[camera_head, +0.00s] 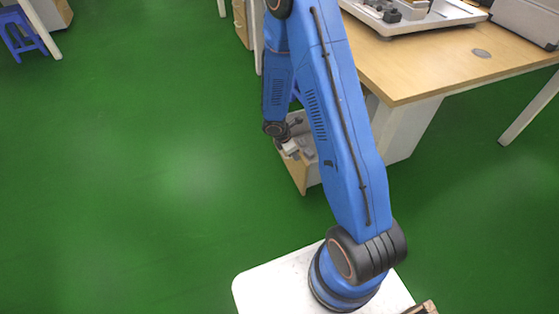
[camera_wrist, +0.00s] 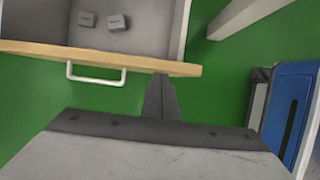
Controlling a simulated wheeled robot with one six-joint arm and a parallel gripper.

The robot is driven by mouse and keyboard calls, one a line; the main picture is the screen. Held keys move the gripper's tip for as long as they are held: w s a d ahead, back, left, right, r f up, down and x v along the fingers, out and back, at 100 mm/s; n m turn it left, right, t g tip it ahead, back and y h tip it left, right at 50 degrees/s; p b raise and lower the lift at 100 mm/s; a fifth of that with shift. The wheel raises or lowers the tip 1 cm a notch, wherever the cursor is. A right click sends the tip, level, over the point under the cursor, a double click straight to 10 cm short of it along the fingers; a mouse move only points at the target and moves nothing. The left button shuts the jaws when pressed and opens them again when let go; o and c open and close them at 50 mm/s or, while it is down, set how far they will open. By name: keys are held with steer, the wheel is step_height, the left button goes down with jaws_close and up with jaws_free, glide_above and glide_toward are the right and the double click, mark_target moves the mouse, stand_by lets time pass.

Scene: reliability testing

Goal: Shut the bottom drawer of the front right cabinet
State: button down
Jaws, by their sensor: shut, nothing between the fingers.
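The white cabinet (camera_head: 408,132) stands under the wooden desk, partly hidden by my arm. Its bottom drawer (camera_head: 297,174) is pulled out, with a wooden front. In the wrist view the drawer front (camera_wrist: 105,54) runs across the upper left, with a white bar handle (camera_wrist: 96,76) on its outer face. My gripper (camera_wrist: 161,80) is shut and empty. Its fingertips are at the outer side of the drawer front, right of the handle. I cannot tell whether they touch it. In the head view my gripper (camera_head: 290,149) shows small, near the drawer, below my forearm.
Two small grey blocks (camera_wrist: 102,21) lie in the drawer. The wooden desk (camera_head: 440,66) stands above the cabinet, with a tray of parts (camera_head: 415,16) on it. A desk leg (camera_head: 530,108) stands at right. Green floor left of the drawer is clear. A blue stool (camera_head: 22,36) is far left.

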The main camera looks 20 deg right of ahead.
steer(key=d, duration=1)
steer(key=shift+d, duration=0.4)
